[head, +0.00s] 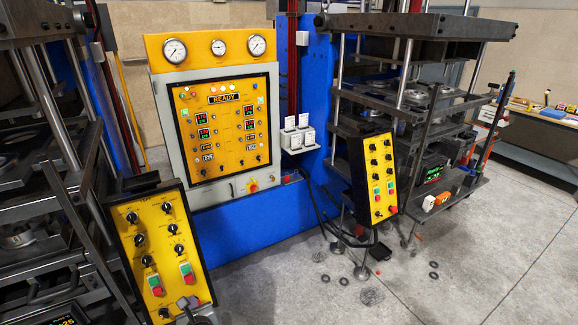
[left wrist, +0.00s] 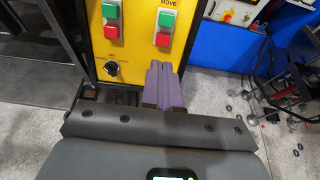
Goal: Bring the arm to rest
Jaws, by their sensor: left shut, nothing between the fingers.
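My left gripper (head: 188,303) is low in the head view, in front of the lower end of the left yellow control box (head: 150,235). In the left wrist view its two purple-grey fingers (left wrist: 160,75) are together, with nothing between them. They point at the lower part of the yellow box (left wrist: 135,55), just below a red and green button pair (left wrist: 164,27). A black knob (left wrist: 112,68) is to their left. I cannot tell whether the fingertips touch the box. My right gripper is not in either view.
The main yellow panel (head: 222,125) reads READY, with gauges above. Presses stand left (head: 40,240) and right (head: 410,95). A right control box (head: 379,178) hangs before the right press. Small black rings (head: 433,275) lie on the floor (head: 480,255), which is otherwise mostly clear at right.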

